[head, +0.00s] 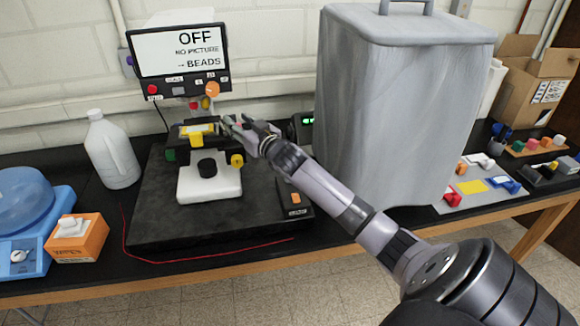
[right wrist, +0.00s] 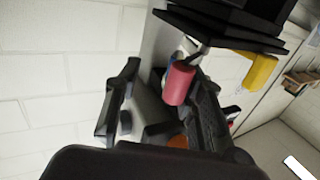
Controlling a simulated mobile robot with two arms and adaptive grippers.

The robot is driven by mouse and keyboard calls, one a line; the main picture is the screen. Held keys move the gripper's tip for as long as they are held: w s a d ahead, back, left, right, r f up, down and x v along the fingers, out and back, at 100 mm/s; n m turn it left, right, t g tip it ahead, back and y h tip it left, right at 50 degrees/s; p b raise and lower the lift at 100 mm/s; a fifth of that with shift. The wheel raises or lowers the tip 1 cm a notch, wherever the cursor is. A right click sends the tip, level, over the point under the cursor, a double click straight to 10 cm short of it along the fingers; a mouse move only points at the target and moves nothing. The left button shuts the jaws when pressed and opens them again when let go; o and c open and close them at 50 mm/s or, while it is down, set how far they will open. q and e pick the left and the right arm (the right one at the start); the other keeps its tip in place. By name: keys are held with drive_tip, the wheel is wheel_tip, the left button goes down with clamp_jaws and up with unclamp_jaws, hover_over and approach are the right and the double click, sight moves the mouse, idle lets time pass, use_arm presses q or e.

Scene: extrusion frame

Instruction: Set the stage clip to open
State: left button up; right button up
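The stage (head: 183,142) of the microscope-like instrument (head: 209,183) carries a yellow piece (head: 197,129) in the head view. My right gripper (head: 232,123) is at the right edge of this stage, coming in from the right. In the right wrist view my right gripper (right wrist: 160,78) is open, with a gap between its fingers. A red cylindrical handle (right wrist: 180,82) on a thin metal stem shows at the right finger; whether they touch is unclear. It may be the stage clip's handle, but the clip itself cannot be made out. My left gripper is not in view.
A tall grey covered box (head: 395,110) stands right of the instrument. A white bottle (head: 112,155) and orange box (head: 78,240) are at left.

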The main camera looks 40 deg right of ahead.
drive_tip(key=shift+w+d+n+y+p, duration=0.15)
drive_tip(key=shift+n+y, duration=0.2)
drive_tip(key=shift+y, duration=0.2)
drive_tip(key=shift+w+d+n+y+p, duration=0.15)
drive_tip(key=shift+n+y, duration=0.2)
drive_tip(key=shift+y, duration=0.2)
drive_tip(key=s+b, duration=0.6)
drive_tip(key=s, duration=1.2)
drive_tip(key=s+a+f+g, duration=0.2)
drive_tip(key=s+f, duration=0.1)
drive_tip(key=f, duration=0.5)
drive_tip(key=s+a+f+g+h, duration=0.1)
drive_tip(key=s+a+f+g, duration=0.2)
drive_tip(key=f, duration=0.5)
drive_tip(key=s+a+f+g+h, duration=0.1)
drive_tip(key=s+a+f+g, duration=0.2)
drive_tip(key=f, duration=0.4)
drive_tip(key=shift+s+f, duration=0.4)
drive_tip(key=shift+s, duration=0.25)
